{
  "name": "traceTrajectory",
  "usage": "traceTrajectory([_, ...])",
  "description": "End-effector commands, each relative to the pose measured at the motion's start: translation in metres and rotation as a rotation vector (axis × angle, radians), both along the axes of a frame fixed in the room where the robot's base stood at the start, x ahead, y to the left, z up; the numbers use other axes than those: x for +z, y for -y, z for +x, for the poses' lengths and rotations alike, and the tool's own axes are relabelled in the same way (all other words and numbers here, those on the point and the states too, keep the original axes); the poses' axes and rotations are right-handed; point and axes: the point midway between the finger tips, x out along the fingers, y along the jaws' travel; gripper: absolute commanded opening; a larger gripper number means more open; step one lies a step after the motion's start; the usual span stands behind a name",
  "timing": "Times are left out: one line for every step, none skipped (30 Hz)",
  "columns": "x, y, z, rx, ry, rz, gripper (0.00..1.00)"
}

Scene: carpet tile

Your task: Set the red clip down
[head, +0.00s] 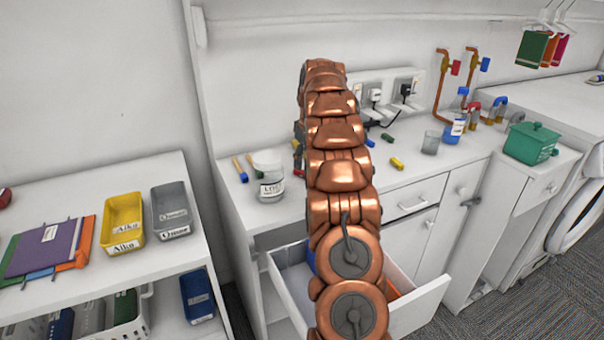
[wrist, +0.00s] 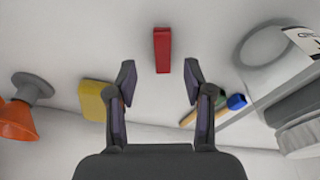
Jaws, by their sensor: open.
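The red clip (wrist: 162,50) shows in the wrist view as a small red bar on a white surface, just beyond and between my fingertips. My gripper (wrist: 160,84) is open, with a finger on each side and a clear gap between them. Neither finger touches the clip. In the head view my copper arm covers most of the gripper and the spot in front of it, so I cannot make out the clip clearly there.
A labelled jar (head: 269,178) stands left of my arm, near blue-ended brushes (head: 240,170). A yellow block (wrist: 92,100) and an orange cone (wrist: 18,120) are left in the wrist view. An open drawer (head: 422,308) juts out below. A glass (head: 431,142) stands right.

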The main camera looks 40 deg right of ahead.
Motion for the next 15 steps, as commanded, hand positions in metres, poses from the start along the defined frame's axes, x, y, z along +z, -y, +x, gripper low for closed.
traceTrajectory([-0.003, -0.001, 0.0, 0.0, -0.002, 0.001, 0.52])
traceTrajectory([-0.006, -0.002, 0.0, 0.0, -0.004, 0.003, 0.52])
traceTrajectory([-0.01, -0.003, 0.0, 0.002, -0.006, 0.004, 0.52])
traceTrajectory([-0.012, -0.004, 0.001, 0.002, -0.006, 0.004, 0.52])
traceTrajectory([-0.014, -0.004, 0.001, 0.002, -0.004, 0.004, 0.52])
traceTrajectory([-0.019, -0.004, 0.002, 0.001, -0.003, 0.002, 0.52])
traceTrajectory([-0.023, -0.004, 0.003, 0.001, -0.003, 0.003, 0.52])
traceTrajectory([-0.027, -0.004, 0.003, 0.001, -0.004, 0.004, 0.52])
traceTrajectory([-0.031, -0.004, 0.003, 0.001, -0.005, 0.004, 0.52])
traceTrajectory([-0.034, -0.004, 0.003, 0.001, -0.004, 0.004, 0.52])
traceTrajectory([-0.036, -0.003, 0.004, 0.0, -0.004, 0.003, 0.52])
traceTrajectory([-0.037, -0.003, 0.004, 0.0, -0.003, 0.002, 0.52])
traceTrajectory([-0.038, -0.003, 0.005, 0.0, -0.002, 0.002, 0.52])
traceTrajectory([-0.038, -0.003, 0.005, 0.0, -0.001, 0.001, 0.52])
traceTrajectory([-0.038, -0.003, 0.005, 0.0, -0.001, 0.001, 0.52])
